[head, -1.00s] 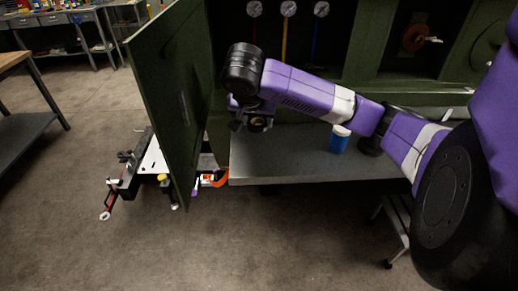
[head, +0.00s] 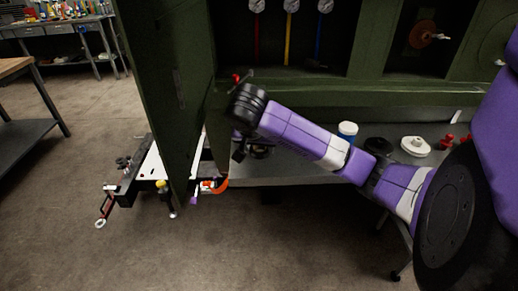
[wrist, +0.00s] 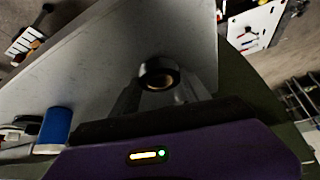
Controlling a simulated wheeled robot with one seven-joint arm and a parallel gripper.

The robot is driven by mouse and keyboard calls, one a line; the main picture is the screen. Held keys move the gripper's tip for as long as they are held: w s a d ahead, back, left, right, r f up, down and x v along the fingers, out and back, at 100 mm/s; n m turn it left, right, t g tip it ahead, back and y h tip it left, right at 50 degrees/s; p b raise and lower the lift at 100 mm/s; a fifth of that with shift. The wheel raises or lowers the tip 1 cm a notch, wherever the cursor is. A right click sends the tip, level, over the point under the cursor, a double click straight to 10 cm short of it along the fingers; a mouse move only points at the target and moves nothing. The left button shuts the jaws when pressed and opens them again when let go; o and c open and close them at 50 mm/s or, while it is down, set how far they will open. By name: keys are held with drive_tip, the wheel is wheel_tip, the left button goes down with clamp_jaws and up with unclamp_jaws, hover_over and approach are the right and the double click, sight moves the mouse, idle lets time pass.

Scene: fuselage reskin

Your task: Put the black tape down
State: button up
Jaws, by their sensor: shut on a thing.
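The black tape (wrist: 160,66) is a black roll with a brown core, held at the fingertips of my gripper (wrist: 160,84). My gripper is shut on it. In the wrist view the tape lies over the grey bench top (wrist: 85,75); I cannot tell whether it touches the surface. In the head view the gripper (head: 250,150) is at the left end of the bench (head: 295,168), low beside the green door panel. The tape is a dark shape there, mostly hidden by the wrist.
A white disc-shaped item (head: 415,146) and red parts (head: 447,142) are further right. The open green door panel (head: 165,90) stands close left of the gripper. A tool cart (head: 150,172) is beyond it.

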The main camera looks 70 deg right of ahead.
drive_tip(key=shift+f, duration=0.15)
drive_tip(key=o, duration=1.4)
drive_tip(key=shift+c, duration=0.2)
drive_tip(key=shift+r, duration=0.4)
drive_tip(key=p+v, duration=0.8)
drive_tip(key=v, duration=0.3)
drive_tip(key=shift+a+r, duration=0.2)
drive_tip(key=shift+a, duration=0.05)
